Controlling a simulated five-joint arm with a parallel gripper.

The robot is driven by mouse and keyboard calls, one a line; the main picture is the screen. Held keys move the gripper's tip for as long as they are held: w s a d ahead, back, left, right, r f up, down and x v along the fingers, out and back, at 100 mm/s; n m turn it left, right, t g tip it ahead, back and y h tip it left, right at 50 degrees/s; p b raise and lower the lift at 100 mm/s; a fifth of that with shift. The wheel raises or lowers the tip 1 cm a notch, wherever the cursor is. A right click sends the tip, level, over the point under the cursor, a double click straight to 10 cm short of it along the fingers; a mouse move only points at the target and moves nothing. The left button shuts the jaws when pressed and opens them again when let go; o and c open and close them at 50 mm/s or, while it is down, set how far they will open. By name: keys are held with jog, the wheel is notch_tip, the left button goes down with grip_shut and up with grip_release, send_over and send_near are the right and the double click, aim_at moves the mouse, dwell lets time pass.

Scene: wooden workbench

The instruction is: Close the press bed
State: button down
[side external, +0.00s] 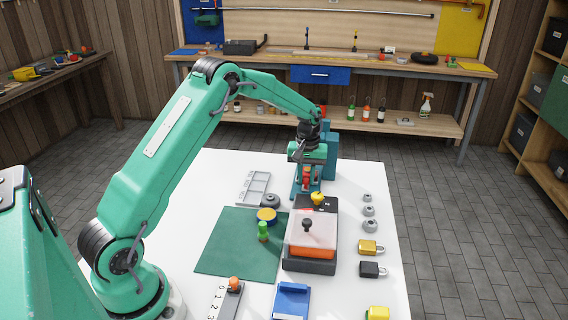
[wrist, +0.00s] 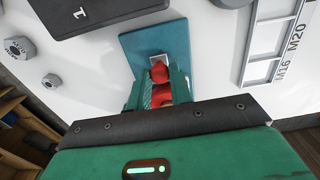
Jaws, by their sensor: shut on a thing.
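The teal-blue press (side external: 329,145) stands at the far side of the white table, with an upright body and a flat blue plate low in front. In the wrist view the blue plate (wrist: 138,45) lies just beyond my fingertips, with a small pale square on it. My gripper (side external: 307,179) points down in front of the press. In the wrist view my gripper (wrist: 159,92) is shut on a red knob (wrist: 161,95), with a rounded red end (wrist: 160,72) showing past the fingers. My fingers hide much of the knob and what it joins to.
A dark box with a clear lid and orange inside (side external: 311,247) stands close in front, a yellow knob (side external: 317,198) at its far end. A grey sizing tray (side external: 254,187) lies left. Several nuts (side external: 368,211) and padlocks (side external: 371,247) lie right. The green mat (side external: 225,245) has free room.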

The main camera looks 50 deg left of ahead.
jog(key=c, duration=1.3)
grip_release()
jog(key=shift+o, duration=0.2)
jog(key=shift+r, duration=3.95)
